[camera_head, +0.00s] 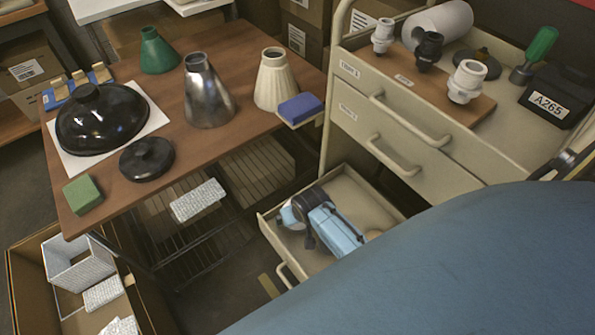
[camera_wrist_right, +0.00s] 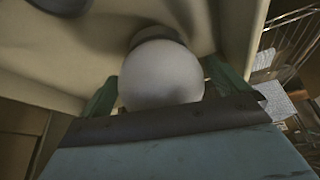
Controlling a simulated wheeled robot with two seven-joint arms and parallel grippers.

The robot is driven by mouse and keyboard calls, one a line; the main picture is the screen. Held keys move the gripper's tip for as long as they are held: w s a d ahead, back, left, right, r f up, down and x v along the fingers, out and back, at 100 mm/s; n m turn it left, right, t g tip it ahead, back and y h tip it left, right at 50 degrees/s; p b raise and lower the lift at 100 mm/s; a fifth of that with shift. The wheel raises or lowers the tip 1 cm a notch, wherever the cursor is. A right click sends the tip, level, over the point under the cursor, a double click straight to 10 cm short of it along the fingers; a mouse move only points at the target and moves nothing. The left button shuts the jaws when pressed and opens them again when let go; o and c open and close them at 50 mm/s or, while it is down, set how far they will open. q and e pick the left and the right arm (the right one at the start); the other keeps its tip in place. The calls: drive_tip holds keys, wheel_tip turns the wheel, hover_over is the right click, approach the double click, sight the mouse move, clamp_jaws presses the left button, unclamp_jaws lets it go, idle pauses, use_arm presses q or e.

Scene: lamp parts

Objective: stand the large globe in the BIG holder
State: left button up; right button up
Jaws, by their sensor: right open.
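A white globe (camera_wrist_right: 160,75) with a grey collar is between the fingers of my right gripper (camera_wrist_right: 163,88) in the right wrist view. The green fingers stand apart on either side of it; I cannot tell whether they touch it. In the head view, my right gripper (camera_head: 300,210) reaches into the open lower drawer (camera_head: 372,192), and a pale rounded part of the globe (camera_head: 289,216) shows beside it. White holders, a larger one (camera_head: 467,82) and a smaller one (camera_head: 383,36), and a black holder (camera_head: 428,52) stand on the cart top. My left gripper is out of view.
The brown table (camera_head: 225,55) holds a black shade (camera_head: 103,120), a black disc (camera_head: 147,158), and green, silver (camera_head: 207,92) and cream (camera_head: 275,80) shades. A black box (camera_head: 556,97) and a green-handled tool (camera_head: 538,50) are on the cart. The drawer walls surround my right gripper.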

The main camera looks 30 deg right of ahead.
drive_tip(key=p+v, duration=0.1)
drive_tip(key=v, duration=0.1)
drive_tip(key=shift+a+r, duration=0.1)
drive_tip(key=shift+r, duration=0.2)
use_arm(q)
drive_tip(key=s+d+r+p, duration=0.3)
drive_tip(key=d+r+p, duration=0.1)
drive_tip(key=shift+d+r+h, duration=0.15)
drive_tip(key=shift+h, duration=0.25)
use_arm(e)
drive_tip(key=v, duration=0.9)
drive_tip(key=shift+s+r, duration=0.2)
drive_tip(key=shift+r, duration=0.15)
